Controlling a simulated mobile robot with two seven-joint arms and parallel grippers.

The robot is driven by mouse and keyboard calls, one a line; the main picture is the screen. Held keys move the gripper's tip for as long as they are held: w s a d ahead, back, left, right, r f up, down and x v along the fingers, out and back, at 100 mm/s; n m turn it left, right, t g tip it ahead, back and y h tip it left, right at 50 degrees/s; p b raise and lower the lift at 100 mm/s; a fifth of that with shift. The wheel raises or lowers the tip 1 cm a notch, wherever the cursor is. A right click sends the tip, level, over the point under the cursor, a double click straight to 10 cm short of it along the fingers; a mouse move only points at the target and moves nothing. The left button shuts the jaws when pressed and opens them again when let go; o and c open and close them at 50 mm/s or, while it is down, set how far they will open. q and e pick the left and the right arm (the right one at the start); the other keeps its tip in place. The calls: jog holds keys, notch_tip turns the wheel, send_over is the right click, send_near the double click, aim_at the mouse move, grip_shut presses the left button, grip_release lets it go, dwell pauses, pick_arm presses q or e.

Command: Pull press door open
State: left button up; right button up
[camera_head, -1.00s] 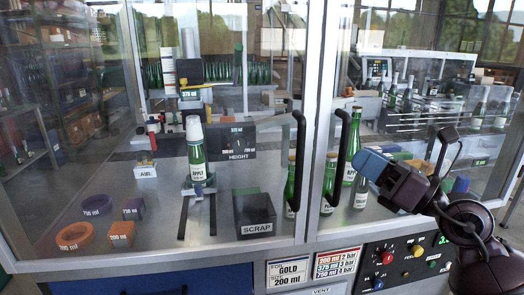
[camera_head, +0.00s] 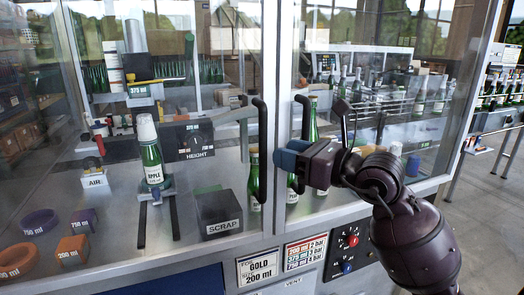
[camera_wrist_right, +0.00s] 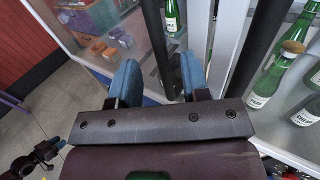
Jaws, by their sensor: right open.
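The press has two framed glass doors. The left door (camera_head: 222,130) carries a black bar handle (camera_head: 262,140), and the right door (camera_head: 350,110) carries another (camera_head: 304,120). Both doors look shut. My right gripper (camera_head: 283,160), with blue fingertips, is at the handles from the right. In the right wrist view its fingers (camera_wrist_right: 158,82) are apart, and the left door's handle (camera_wrist_right: 155,45) runs between them. The right door's handle (camera_wrist_right: 262,40) passes outside the right-hand finger. Whether a finger touches a handle cannot be told.
Several green bottles (camera_wrist_right: 280,72) stand behind the right door. A control panel (camera_head: 345,250) sits below. Open floor lies at right.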

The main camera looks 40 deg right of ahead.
aim_at(266, 146)
jog(key=x, duration=0.6)
jog(key=shift+w+a+r, duration=0.15)
jog(key=shift+w, duration=0.05)
grip_shut()
